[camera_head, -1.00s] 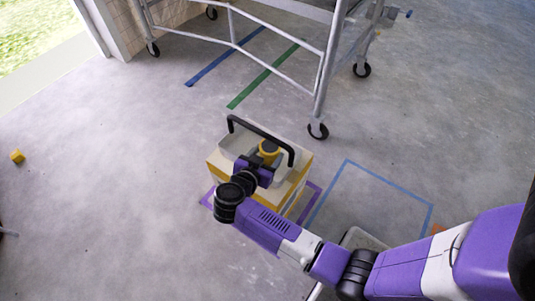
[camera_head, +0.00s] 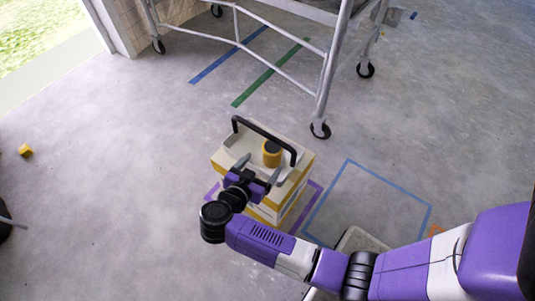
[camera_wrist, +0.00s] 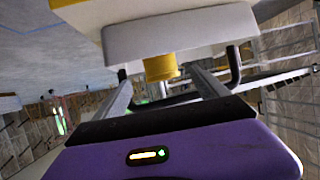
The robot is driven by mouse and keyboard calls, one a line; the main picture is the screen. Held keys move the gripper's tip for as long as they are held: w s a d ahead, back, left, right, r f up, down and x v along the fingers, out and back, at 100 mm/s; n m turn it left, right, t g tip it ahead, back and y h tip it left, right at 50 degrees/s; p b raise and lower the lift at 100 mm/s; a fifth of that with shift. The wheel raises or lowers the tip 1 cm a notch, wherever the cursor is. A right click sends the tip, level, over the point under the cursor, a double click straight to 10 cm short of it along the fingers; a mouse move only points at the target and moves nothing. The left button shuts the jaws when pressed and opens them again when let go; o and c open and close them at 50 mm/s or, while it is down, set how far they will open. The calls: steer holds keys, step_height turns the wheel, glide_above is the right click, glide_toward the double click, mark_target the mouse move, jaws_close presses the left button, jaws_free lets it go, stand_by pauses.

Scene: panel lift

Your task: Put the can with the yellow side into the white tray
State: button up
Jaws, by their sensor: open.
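The can (camera_head: 271,154) has a yellow side and a dark top. It stands upright in the white tray (camera_head: 232,143), which sits on top of a yellow and white box (camera_head: 265,209). My gripper (camera_head: 260,168) is open and empty at the near side of the tray, its two fingers apart and pointing toward the can, with a gap to it. In the wrist view, the yellow side of the can (camera_wrist: 160,67) shows beyond the open fingers, partly hidden by the tray wall (camera_wrist: 175,38).
A black handle (camera_head: 265,136) arches over the tray. The box stands on a purple floor outline (camera_head: 310,200). A blue outline (camera_head: 390,182) lies to the right. A wheeled scaffold (camera_head: 325,75) stands behind.

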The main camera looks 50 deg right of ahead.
steer(key=shift+p+v, duration=0.5)
steer(key=shift+v, duration=1.85)
steer(key=shift+s, duration=0.1)
steer(key=s+r+n+t+y, duration=0.1)
steer(key=s+r+n+t, duration=0.1)
steer(key=s+r+t, duration=0.5)
steer(key=s+r+n+t, duration=0.35)
steer(key=r+t, duration=0.35)
steer(key=r, duration=0.3)
steer(key=s+a+r+n+g+y, duration=0.2)
steer(key=s+a+n+y, duration=0.6)
steer(key=s+n+y, duration=0.2)
steer(key=shift+s+a+y, duration=0.3)
steer(key=shift+s+y, duration=0.7)
steer(key=shift+s, duration=0.05)
steer(key=shift+r, duration=0.15)
